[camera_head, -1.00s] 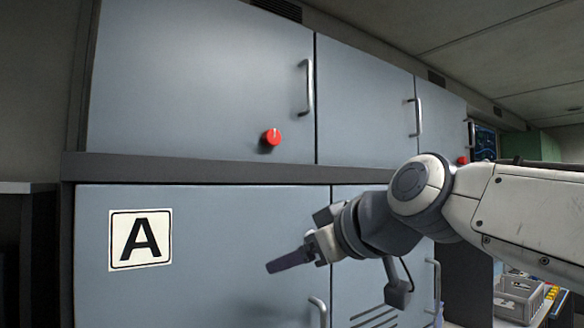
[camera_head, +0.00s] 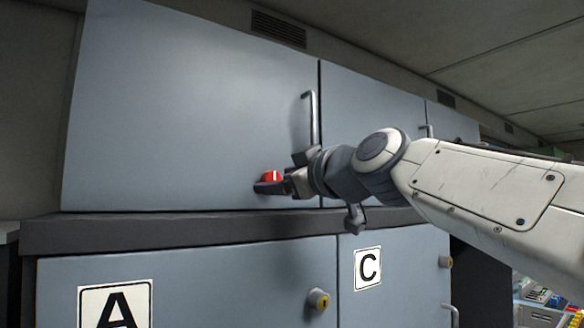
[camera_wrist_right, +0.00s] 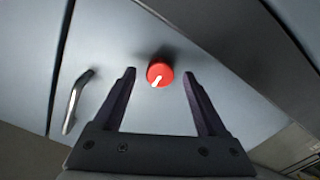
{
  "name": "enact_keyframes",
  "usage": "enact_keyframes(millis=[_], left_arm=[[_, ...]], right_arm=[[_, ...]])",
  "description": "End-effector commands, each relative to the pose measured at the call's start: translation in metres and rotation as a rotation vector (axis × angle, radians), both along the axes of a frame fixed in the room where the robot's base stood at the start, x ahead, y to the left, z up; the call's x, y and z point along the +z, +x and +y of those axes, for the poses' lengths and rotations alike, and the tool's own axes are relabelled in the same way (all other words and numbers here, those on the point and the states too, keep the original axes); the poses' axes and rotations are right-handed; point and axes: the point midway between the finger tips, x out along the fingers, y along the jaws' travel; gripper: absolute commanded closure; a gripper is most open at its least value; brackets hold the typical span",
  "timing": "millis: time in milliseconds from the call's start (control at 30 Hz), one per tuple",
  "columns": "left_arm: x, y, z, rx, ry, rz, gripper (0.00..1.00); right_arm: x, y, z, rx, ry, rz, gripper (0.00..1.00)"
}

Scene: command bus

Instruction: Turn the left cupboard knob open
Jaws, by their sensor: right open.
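The red knob (camera_head: 271,176) sits low on the upper left cupboard door (camera_head: 190,100), with a white mark that looks upright in the head view. My right gripper (camera_head: 266,186) is at the knob, and one dark finger covers its lower edge. In the right wrist view the red knob (camera_wrist_right: 159,74) shows between the two tips of my open right gripper (camera_wrist_right: 159,73). A gap is visible on each side, so the fingers do not appear to touch it. I cannot tell how deep the knob lies between them. My left gripper is out of view.
A vertical handle (camera_head: 312,118) stands on the upper door close to my right wrist. A dark ledge (camera_head: 150,232) runs below the upper doors. Lower doors carry an A sign (camera_head: 115,305), a C sign (camera_head: 367,268) and yellow knobs (camera_head: 318,299).

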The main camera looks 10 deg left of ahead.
Motion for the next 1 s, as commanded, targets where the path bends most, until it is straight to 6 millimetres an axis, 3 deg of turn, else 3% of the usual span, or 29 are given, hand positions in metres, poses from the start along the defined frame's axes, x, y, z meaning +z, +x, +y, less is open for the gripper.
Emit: enact_keyframes(millis=[433, 633, 1000], left_arm=[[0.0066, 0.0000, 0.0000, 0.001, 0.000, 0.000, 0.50], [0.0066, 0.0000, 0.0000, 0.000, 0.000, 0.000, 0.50], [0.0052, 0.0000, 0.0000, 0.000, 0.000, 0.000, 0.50]], right_arm=[[-0.0008, 0.0095, 0.0076, -0.002, 0.000, 0.000, 0.26], [-0.0007, 0.0094, 0.0076, -0.002, 0.000, 0.000, 1.00], [-0.0008, 0.0092, 0.0076, -0.002, 0.035, 0.036, 1.00]])
